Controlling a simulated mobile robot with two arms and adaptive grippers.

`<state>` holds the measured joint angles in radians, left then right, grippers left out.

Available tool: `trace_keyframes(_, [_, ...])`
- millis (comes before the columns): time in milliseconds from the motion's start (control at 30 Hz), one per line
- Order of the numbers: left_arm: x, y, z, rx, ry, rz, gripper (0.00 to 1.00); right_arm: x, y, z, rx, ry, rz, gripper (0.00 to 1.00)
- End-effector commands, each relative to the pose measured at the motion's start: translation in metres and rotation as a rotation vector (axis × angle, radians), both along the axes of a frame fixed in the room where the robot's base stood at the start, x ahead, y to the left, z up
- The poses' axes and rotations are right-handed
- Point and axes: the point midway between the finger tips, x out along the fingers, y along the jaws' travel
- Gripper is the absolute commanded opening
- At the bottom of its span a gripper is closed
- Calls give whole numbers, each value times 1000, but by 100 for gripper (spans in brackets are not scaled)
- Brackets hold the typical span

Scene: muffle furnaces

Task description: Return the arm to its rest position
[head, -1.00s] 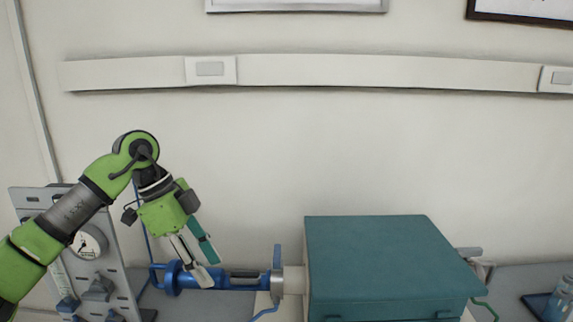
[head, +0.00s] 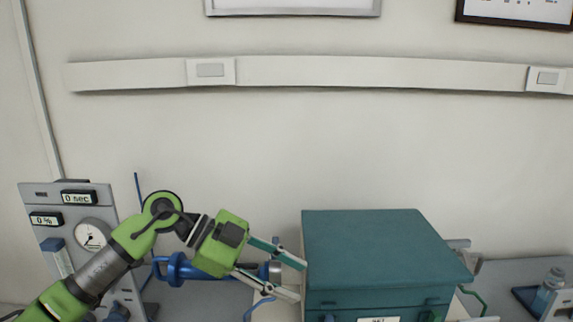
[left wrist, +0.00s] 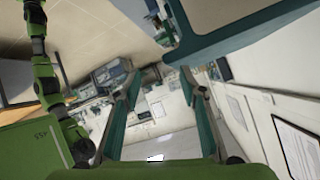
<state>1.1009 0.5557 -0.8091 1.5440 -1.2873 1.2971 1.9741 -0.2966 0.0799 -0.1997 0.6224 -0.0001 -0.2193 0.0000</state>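My left arm comes in from the left in the head view. My left gripper (head: 299,280) points right, at the left side of the teal furnace (head: 375,245). Its two fingers are spread with nothing between them. I cannot tell whether the fingertips touch the furnace or only overlap it in the picture. In the left wrist view the left gripper (left wrist: 158,80) also shows open and empty, with the room beyond it. My right gripper is in neither view.
A blue tube with fittings (head: 178,269) lies behind my left gripper. A grey control panel (head: 62,215) with a dial stands at the left. A bottle (head: 549,287) stands on a dark tray at the right.

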Motion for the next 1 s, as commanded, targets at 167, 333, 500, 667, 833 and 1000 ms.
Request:
trace_keyframes(167, [-20, -58, 36, -405, -103, -7, 38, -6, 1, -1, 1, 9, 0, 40])
trace_keyframes(333, [-14, -64, 87, -797, -200, 188, 38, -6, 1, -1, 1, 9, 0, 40])
trace_keyframes(500, [18, -17, 102, -1034, -241, 553, 38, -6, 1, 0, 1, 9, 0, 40])
trace_keyframes(667, [47, 52, 60, -1061, -212, 980, 38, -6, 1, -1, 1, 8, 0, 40])
trace_keyframes(833, [46, 126, -36, -868, -96, 1411, 38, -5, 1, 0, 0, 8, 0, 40])
trace_keyframes(1000, [-2, 176, -146, -532, 83, 1693, 38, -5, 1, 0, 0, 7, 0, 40])
